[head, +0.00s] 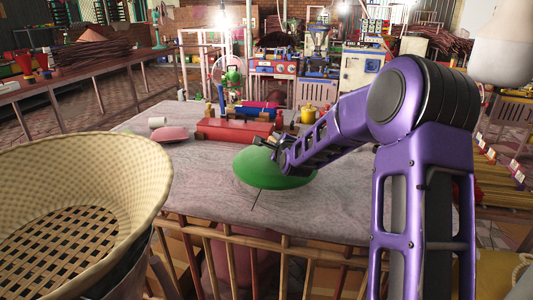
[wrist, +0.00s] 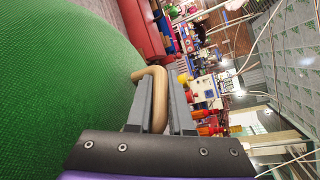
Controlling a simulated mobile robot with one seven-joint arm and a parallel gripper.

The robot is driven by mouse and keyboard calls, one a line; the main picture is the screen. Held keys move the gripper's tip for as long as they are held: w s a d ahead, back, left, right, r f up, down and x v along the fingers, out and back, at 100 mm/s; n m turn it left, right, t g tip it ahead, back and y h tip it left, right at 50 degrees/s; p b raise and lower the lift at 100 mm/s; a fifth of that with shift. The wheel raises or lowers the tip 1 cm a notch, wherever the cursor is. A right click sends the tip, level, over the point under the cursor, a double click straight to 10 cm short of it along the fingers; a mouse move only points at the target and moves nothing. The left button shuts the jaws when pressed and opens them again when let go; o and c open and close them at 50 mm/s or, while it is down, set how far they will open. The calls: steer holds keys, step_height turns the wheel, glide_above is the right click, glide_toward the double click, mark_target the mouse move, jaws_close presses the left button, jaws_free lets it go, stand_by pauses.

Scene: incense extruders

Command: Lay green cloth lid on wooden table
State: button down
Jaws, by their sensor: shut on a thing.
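The green cloth lid (head: 270,172) is a round dome over the front middle of the wooden table (head: 215,190), which has a worn greyish top. My gripper (head: 276,148) is at the lid's upper side. In the wrist view, the gripper's grey fingers (wrist: 158,108) are shut on the lid's bent tan handle (wrist: 155,85). The lid's green woven surface (wrist: 65,85) fills the left of that view. I cannot tell whether the lid's underside touches the table or hangs just above it.
A red box (head: 235,131) with rolls on it, a pink object (head: 170,134) and a white roll (head: 157,122) stand behind the lid. A large woven basket (head: 90,180) stands at the left front. The table's front left is clear.

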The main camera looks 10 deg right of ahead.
step_height(320, 180, down, 7)
steer(key=shift+r+b, duration=0.15)
steer(key=shift+b, duration=0.25)
steer(key=c, duration=0.8)
jaws_free()
